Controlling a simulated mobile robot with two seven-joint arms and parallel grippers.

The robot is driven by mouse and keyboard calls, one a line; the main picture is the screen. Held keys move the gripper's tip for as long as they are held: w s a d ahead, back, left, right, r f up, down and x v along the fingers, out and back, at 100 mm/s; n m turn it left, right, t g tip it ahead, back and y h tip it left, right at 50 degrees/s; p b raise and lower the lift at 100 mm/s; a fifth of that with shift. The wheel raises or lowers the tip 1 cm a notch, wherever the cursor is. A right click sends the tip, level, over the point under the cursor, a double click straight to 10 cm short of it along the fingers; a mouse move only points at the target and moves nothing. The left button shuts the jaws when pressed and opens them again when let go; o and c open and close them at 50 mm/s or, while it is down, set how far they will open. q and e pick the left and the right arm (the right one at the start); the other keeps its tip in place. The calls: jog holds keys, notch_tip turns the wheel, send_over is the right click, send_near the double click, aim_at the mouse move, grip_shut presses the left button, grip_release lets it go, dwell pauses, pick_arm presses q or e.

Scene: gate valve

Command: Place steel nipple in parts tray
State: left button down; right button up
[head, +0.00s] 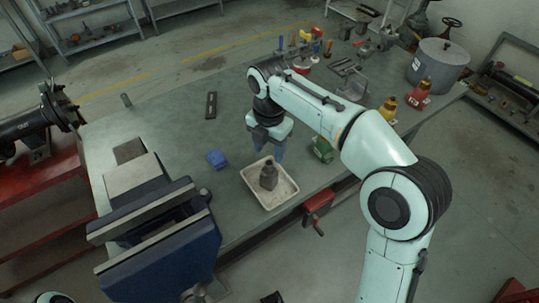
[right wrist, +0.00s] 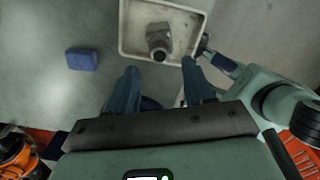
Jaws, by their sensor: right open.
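The steel nipple (head: 268,177) is a dark grey metal fitting with a narrower neck. It stands inside the parts tray (head: 284,197), a shallow cream-white tray on the bench. In the right wrist view the nipple (right wrist: 160,40) lies beyond the fingertips, inside the tray (right wrist: 133,28). My right gripper (head: 268,151) is above the bench just behind the tray, pointing down. Its blue fingers (right wrist: 160,72) are apart with nothing between them, and they do not touch the nipple. My left gripper is not seen.
A blue block (head: 216,159) lies left of the tray. A large blue vise (head: 165,250) fills the front left of the bench. A dark flat bar (head: 211,105) lies farther back.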

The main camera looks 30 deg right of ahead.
notch_tip(320, 180, up, 7)
jog(key=p, duration=0.1)
jog(key=shift+f+p, duration=0.2)
jog(key=shift+p, duration=0.1)
